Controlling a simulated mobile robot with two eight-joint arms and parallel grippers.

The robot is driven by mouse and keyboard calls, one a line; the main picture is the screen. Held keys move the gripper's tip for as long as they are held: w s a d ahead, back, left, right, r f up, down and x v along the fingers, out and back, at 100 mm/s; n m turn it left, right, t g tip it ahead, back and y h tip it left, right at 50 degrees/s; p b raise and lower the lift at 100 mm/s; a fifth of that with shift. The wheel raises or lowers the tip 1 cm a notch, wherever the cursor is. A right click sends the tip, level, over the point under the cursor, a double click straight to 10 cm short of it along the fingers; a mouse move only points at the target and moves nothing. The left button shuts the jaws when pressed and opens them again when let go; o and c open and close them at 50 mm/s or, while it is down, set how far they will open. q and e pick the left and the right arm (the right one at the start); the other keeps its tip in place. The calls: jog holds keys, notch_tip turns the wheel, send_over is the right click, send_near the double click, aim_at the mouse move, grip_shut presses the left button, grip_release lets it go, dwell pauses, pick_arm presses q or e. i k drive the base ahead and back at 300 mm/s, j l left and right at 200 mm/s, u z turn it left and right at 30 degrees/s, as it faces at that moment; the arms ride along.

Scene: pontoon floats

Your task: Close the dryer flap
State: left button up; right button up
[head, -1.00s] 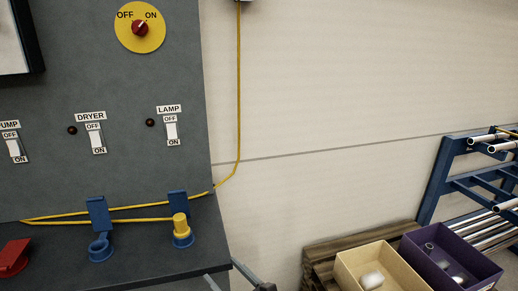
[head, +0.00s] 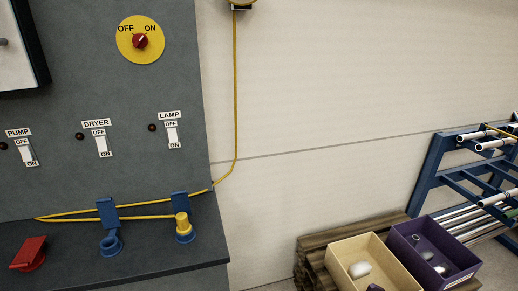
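The blue flap (head: 107,213) under the DRYER label stands upright, open, behind a blue ring-shaped socket (head: 111,245) on the dark grey ledge. The socket looks empty. A yellow cord passes at the flap. To its right, another blue flap (head: 180,203) stands up behind a socket holding a yellow plug (head: 182,225). At the left, a red socket (head: 28,253) has its red lid lying down at a slant. Neither of my grippers can be made out in the head view.
The grey panel has PUMP, DRYER (head: 102,143) and LAMP switches and a yellow-backed red knob (head: 140,41). A cream box (head: 377,251) and a purple box (head: 458,272) stand on a wooden pallet (head: 318,255) at the right. A blue rack (head: 428,180) holds pipes.

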aim_at(107, 209)
jog(key=u, duration=1.35)
